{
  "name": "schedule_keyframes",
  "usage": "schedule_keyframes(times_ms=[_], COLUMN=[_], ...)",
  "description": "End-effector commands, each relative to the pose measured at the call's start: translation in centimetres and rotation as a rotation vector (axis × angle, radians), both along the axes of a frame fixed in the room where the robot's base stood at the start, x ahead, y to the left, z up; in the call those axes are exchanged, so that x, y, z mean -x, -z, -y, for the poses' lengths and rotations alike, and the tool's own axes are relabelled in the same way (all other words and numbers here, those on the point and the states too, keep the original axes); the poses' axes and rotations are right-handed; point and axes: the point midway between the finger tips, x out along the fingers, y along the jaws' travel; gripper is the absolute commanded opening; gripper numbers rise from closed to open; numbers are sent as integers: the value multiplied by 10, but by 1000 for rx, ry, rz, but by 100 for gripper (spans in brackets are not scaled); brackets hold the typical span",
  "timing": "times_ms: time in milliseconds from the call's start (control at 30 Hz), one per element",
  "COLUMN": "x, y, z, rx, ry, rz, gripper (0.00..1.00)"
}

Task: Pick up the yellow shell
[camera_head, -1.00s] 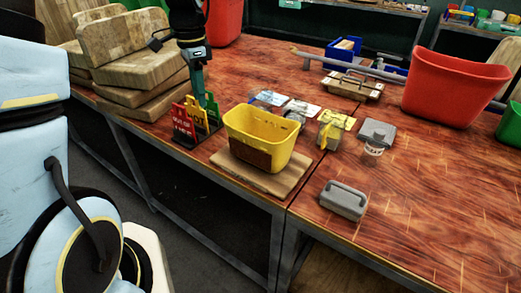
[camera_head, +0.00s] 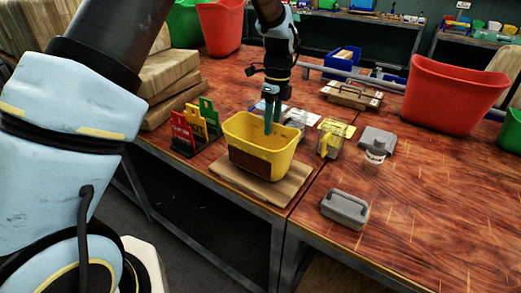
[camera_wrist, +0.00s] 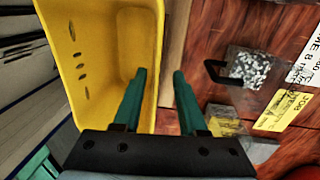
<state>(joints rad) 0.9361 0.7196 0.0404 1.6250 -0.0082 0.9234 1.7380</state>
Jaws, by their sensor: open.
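The yellow shell (camera_head: 286,159), an open-topped yellow bin with a brown patch on its front, stands upright on a wooden board. It also fills the left of the wrist view (camera_wrist: 82,45), with small slots in one wall. My gripper (camera_head: 272,120) points down at the shell's far side, its two green fingers apart and empty. In the wrist view my gripper (camera_wrist: 158,78) has its left finger over the shell's inside and its right finger beyond the rim, so the wall lies between them. I cannot tell how far below the rim the fingertips are.
The wooden board (camera_head: 284,193) lies at the table's front edge. A rack of red, yellow and green cards (camera_head: 197,124) is left of the shell. A clear box with yellow parts (camera_head: 333,139) and a grey handled block (camera_head: 345,207) are to the right. A red bin (camera_head: 452,92) stands further right.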

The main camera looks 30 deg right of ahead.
Motion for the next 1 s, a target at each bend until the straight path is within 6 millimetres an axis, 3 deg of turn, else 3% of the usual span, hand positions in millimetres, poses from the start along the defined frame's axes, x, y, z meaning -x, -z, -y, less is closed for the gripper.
schedule_keyframes(times_ms=[300,600,1000], x=[4,4,3], y=[39,46,46], z=[-12,-12,-12], rx=[-3,0,0], ry=[-2,-2,-2], rz=[-1,0,0], gripper=[41,41,0])
